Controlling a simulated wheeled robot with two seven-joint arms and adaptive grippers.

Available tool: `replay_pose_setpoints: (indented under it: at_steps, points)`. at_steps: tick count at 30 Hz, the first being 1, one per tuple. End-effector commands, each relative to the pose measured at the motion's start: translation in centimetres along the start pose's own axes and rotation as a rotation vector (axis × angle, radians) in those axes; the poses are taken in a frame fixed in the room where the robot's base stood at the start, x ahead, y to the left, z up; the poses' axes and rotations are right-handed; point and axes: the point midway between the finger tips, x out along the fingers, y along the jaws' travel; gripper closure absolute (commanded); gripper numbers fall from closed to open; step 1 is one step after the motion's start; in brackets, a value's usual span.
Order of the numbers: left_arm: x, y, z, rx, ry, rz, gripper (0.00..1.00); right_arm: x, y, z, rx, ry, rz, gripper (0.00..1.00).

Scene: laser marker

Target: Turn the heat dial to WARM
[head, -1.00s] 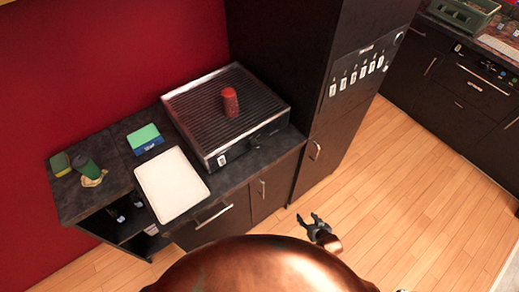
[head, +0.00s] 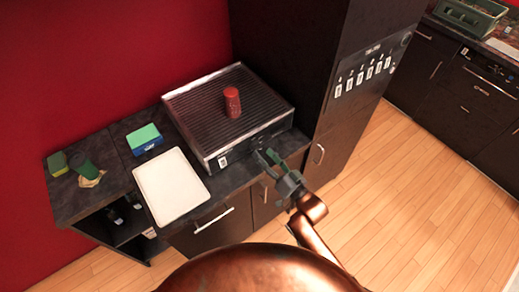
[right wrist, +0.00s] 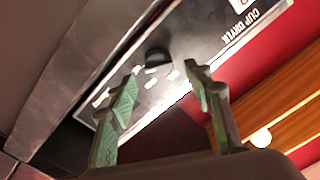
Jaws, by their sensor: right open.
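The cup dryer (head: 205,108) is a dark box with a ribbed top and pale metal rim, standing on the counter. In the right wrist view its front panel shows a small black dial (right wrist: 157,57) with several pale marks around it and the words CUP DRYER. I cannot read the marks or which one the dial points to. My right gripper (head: 262,155) is open and empty in front of the panel's right part. In the wrist view its green fingertips (right wrist: 162,70) lie either side of the dial's line, apparently short of it. My left gripper is out of view.
A red cup (head: 232,102) stands on the dryer. A white tray (head: 171,187), a green-and-blue box (head: 145,139) and a dark green cup (head: 84,168) are left of it. A tall dark cabinet (head: 290,60) rises close on the right. The wooden floor (head: 430,200) is clear.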

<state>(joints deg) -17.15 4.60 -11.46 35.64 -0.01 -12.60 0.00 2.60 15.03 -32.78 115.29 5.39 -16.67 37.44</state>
Motion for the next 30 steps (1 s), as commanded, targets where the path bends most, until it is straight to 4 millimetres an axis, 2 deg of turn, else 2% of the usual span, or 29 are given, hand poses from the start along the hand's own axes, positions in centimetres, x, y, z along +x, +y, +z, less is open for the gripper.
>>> replay_pose_setpoints:
  at_steps: [3, 7, 18, 30]
  points:
    - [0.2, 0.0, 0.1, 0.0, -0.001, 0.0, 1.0, 1.9, 0.0, 0.0, 0.0, 0.001, -0.001, 0.54]
    - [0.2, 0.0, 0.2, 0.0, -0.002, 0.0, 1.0, 3.2, 0.0, 0.0, 0.0, 0.0, 0.0, 0.54]
    - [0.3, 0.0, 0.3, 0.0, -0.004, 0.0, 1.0, 3.8, 0.1, 0.0, 0.0, -0.001, 0.001, 0.54]
    - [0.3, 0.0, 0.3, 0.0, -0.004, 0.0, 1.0, 3.8, 0.1, 0.1, -0.001, -0.001, 0.001, 0.8]
